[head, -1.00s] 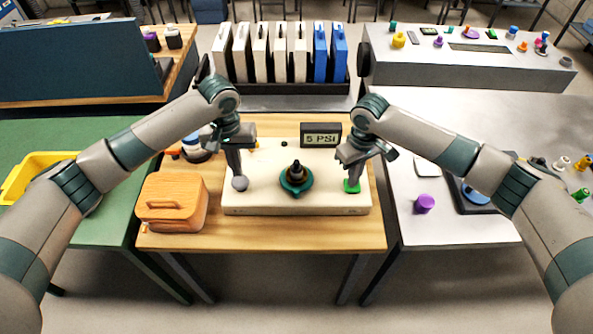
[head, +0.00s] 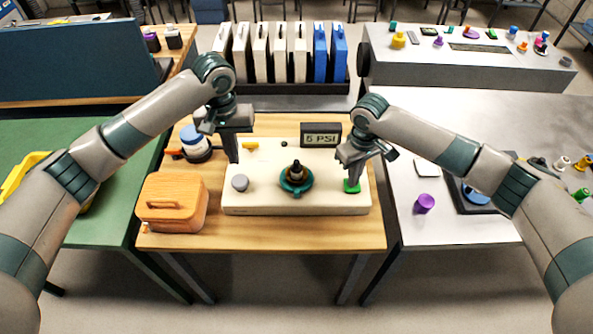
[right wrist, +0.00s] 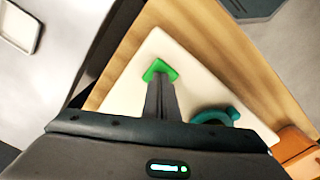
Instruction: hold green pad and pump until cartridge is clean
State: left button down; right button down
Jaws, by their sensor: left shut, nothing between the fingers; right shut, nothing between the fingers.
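A cream base plate (head: 270,207) sits on the wooden table. On it are a green pad (head: 352,187) at the right, a teal ring holding a dark brown cartridge (head: 296,172) in the middle, and a grey round knob (head: 240,183) at the left. A display (head: 321,135) behind reads 5 PSI. My right gripper (head: 352,180) is shut, its tips down on the green pad; the pad also shows under the fingertips in the right wrist view (right wrist: 160,70). My left gripper (head: 233,158) is shut and empty, raised above and behind the grey knob, apart from it.
A wooden box with a handle (head: 172,203) stands left of the plate. A blue-and-white jar (head: 195,142) is behind it. A rack of white and blue panels (head: 283,55) stands at the back. A purple cylinder (head: 424,203) is on the grey table at right.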

notch_tip(320, 180, up, 7)
dwell(0.8)
jog(key=shift+f, duration=0.1)
dwell(0.4)
